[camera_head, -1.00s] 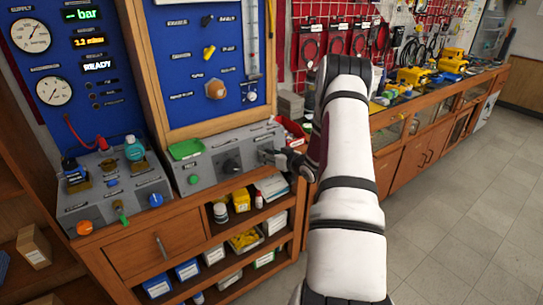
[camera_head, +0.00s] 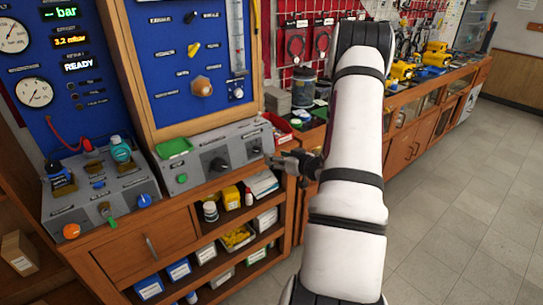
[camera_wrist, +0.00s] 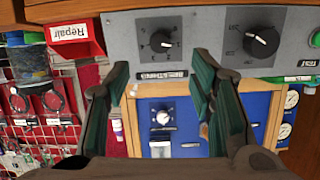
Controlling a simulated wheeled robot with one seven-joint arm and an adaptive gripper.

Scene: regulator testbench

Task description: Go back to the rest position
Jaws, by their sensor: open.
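My gripper (camera_head: 292,162) is at the end of my white arm, just right of the grey control box (camera_head: 206,170) on the testbench. In the wrist view my gripper (camera_wrist: 160,85) is open, with its two dark green fingers apart and nothing between them. Two black knobs sit on the box front in the wrist view: a smaller knob (camera_wrist: 160,41) beyond the gap between the fingers and a larger knob (camera_wrist: 261,42) to the right. The fingers look clear of both knobs, though the exact distance cannot be told.
A red bin labelled Repair (camera_wrist: 75,36) is at the upper left of the wrist view. Open shelves with bottles and boxes (camera_head: 180,270) lie below the box. A long wooden counter (camera_head: 425,100) runs along the right. The tiled floor (camera_head: 470,200) at right is clear.

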